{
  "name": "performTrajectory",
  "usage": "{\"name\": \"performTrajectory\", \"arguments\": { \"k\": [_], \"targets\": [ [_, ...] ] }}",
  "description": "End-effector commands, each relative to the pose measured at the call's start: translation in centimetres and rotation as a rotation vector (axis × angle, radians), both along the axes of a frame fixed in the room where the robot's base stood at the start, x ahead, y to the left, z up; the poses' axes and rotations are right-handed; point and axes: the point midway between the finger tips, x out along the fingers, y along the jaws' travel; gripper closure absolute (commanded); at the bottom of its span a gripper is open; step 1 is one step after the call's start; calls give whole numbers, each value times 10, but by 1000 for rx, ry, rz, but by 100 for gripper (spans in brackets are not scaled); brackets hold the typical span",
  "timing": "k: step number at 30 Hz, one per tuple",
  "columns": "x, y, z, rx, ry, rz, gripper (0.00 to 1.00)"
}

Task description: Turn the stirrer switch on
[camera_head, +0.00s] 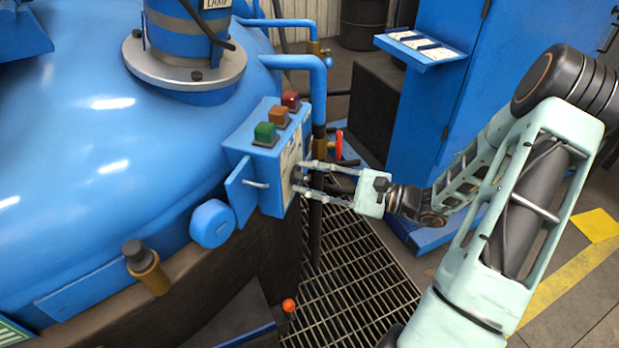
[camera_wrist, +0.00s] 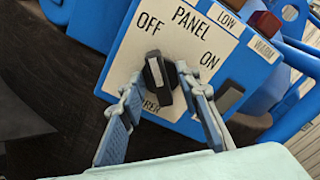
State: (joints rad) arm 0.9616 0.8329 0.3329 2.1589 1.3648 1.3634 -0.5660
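The stirrer switch is a black knob (camera_wrist: 157,78) on a white panel plate (camera_wrist: 205,42) in the wrist view. OFF is printed to its upper left and ON to its right; the lower label is partly hidden, with "RER" readable. The knob stands nearly upright in the picture, its upper end leaning slightly left. My gripper (camera_wrist: 159,76) is open, with one finger on each side of the knob. The right finger looks very close to it; I cannot tell whether it touches. In the head view my gripper (camera_head: 298,177) is at the right face of the blue control box (camera_head: 250,150), and the knob is hidden.
Green (camera_head: 265,133), orange (camera_head: 279,117) and red (camera_head: 291,100) buttons top the box, and a small blue door (camera_head: 241,190) stands open at its front. Blue pipes (camera_head: 318,95) and a red-handled valve (camera_head: 339,143) are close behind my gripper. Floor grating (camera_head: 350,270) lies below.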

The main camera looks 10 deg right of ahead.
Motion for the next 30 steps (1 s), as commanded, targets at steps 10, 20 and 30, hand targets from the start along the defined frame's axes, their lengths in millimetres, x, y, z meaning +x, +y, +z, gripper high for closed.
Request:
{"name": "performTrajectory", "arguments": {
  "k": [10,20,30],
  "targets": [
    [0,0,0,0,0,0,97],
    [0,-1,0,7,12,1,100],
    [0,-1,4,96,151,0,100]
  ]
}}
